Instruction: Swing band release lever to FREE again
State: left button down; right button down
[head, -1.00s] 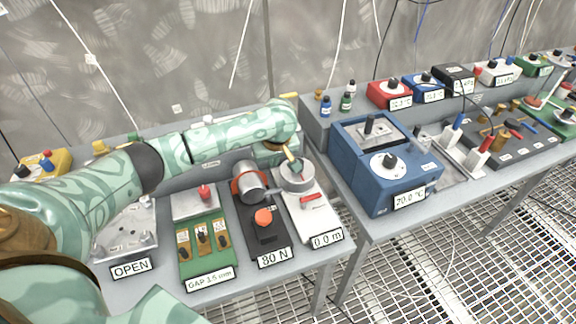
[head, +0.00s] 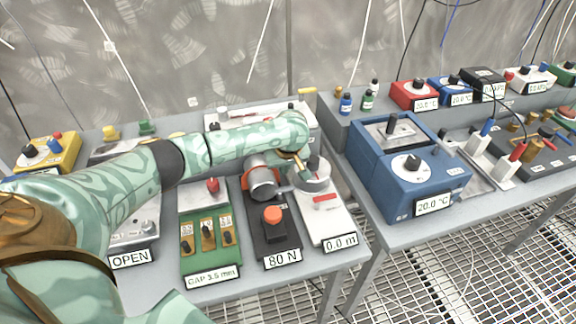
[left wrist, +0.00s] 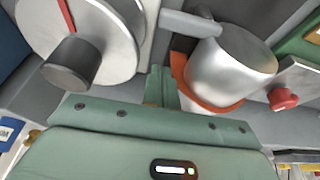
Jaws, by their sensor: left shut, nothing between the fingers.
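A silver drum with an orange band (head: 264,180) stands on the black unit labelled 80 N, behind its orange-red knob (head: 272,216). The drum also shows in the left wrist view (left wrist: 232,62), with a grey rod (left wrist: 190,24) reaching from it toward a round dial. That dial (head: 318,180) has a dark knob and sits on the white unit labelled 0.0 m, which carries a red bar (head: 326,200). I cannot tell which part is the release lever. My left gripper (head: 300,166) is shut and empty, between drum and dial; contact is unclear. My right gripper is out of view.
A green unit (head: 210,262) with several small levers and a plate labelled OPEN stand left of the black unit. A large blue box (head: 395,175) labelled 20.0 °C stands on the table to the right. Grating floor (head: 420,275) is open in front.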

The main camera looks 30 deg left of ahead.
pick_arm(q)
jog(key=shift+s+d+f, duration=0.2)
jog(key=shift+s+d, duration=0.45)
jog(key=shift+d, duration=0.1)
jog(key=shift+s+d+f, duration=0.2)
jog(key=shift+s+d, duration=0.4)
jog(key=shift+d, duration=0.1)
